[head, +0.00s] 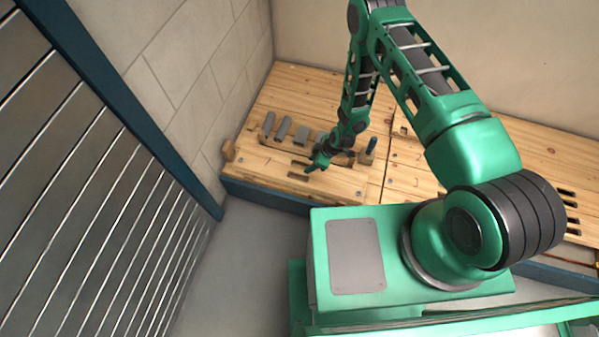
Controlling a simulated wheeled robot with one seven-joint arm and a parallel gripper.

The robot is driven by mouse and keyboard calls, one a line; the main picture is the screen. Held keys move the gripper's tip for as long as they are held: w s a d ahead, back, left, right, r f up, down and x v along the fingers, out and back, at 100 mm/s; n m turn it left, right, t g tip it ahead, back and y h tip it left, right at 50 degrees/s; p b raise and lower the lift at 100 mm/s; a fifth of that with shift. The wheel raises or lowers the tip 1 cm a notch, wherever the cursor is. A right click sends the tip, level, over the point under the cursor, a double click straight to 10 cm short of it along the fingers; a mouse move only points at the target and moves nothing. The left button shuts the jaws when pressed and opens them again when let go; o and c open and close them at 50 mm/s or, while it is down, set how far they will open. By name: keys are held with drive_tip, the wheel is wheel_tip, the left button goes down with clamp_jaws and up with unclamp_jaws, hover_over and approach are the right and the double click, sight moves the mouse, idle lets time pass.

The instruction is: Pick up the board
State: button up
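A narrow wooden board (267,131) lies on the wooden worktop, near its left end. Several grey pieces stand in a row along it, and a dark blue piece shows at its right end. My arm hides part of its right half. My gripper (314,167) points down at the front side of the board, close above the worktop. The fingers are small and dark here, and I cannot tell whether they are open or shut, or whether they touch anything.
The wooden worktop (255,165) has dark slots and a blue front edge (265,194). A small wooden block (229,150) sits at its left edge by the block wall (190,70). A slatted metal panel (80,190) stands at left. The worktop behind the board is clear.

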sight(300, 171)
drive_tip(key=x, duration=0.3)
drive_tip(key=shift+a+f, duration=0.2)
drive_tip(key=shift+f, duration=0.15)
drive_tip(key=x, duration=0.4)
drive_tip(key=shift+w+a+f, duration=0.1)
drive_tip(key=shift+a+f, duration=0.1)
drive_tip(key=shift+a, duration=0.2)
drive_tip(key=shift+a+f, duration=0.1)
drive_tip(key=shift+f, duration=0.15)
drive_tip(key=shift+f, duration=0.25)
drive_tip(key=shift+w, duration=0.1)
clamp_jaws()
